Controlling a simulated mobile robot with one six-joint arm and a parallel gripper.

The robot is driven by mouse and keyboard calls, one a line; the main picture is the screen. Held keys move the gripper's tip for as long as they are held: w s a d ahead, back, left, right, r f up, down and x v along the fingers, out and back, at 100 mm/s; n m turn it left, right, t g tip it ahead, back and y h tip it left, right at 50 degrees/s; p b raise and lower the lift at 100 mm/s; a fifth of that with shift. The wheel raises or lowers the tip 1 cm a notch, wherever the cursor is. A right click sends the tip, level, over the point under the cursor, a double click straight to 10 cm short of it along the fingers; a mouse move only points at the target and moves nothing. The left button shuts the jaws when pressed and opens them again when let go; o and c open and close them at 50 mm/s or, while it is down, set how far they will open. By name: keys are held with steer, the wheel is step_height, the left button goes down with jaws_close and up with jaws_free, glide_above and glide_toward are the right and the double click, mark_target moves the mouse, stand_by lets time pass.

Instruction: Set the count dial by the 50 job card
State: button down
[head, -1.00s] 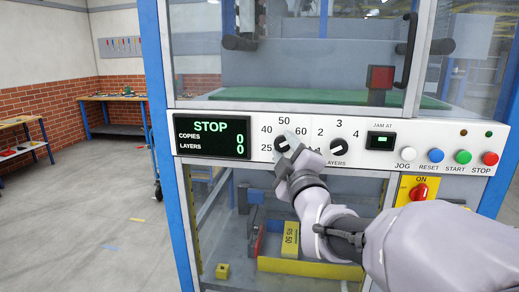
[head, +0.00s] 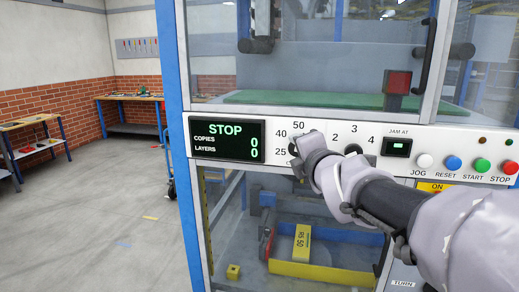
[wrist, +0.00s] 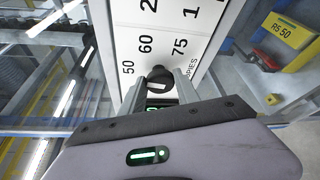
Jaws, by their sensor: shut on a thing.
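The count dial is a black knob (wrist: 158,80) on the white panel (wrist: 172,22), marked COPIES, with 50, 60 and 75 beside it in the wrist view. In the head view its edge (head: 292,149) shows between 25, 40 and 50, and my gripper hides the rest. My gripper (head: 306,147) is shut on the dial; in the wrist view its fingers (wrist: 158,92) stand on both sides of the knob. A white mark shows on the knob, but I cannot tell which number it points to. I cannot make out a job card.
The display (head: 227,140) reads STOP, copies 0, layers 0. The layers dial (head: 353,149) is close right of my gripper. Further right are the JOG (head: 425,160), RESET, START and STOP buttons. A yellow piece marked RS 50 (head: 302,242) sits in the lower bay.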

steer(key=shift+n, duration=0.5)
steer(key=shift+g, duration=0.3)
steer(key=c, duration=0.9)
jaws_free()
steer(key=shift+s+r, duration=0.1)
steer(key=s+r+p, duration=0.3)
steer(key=s+p, duration=0.5)
steer(key=s, duration=0.9)
steer(key=shift+d, duration=0.25)
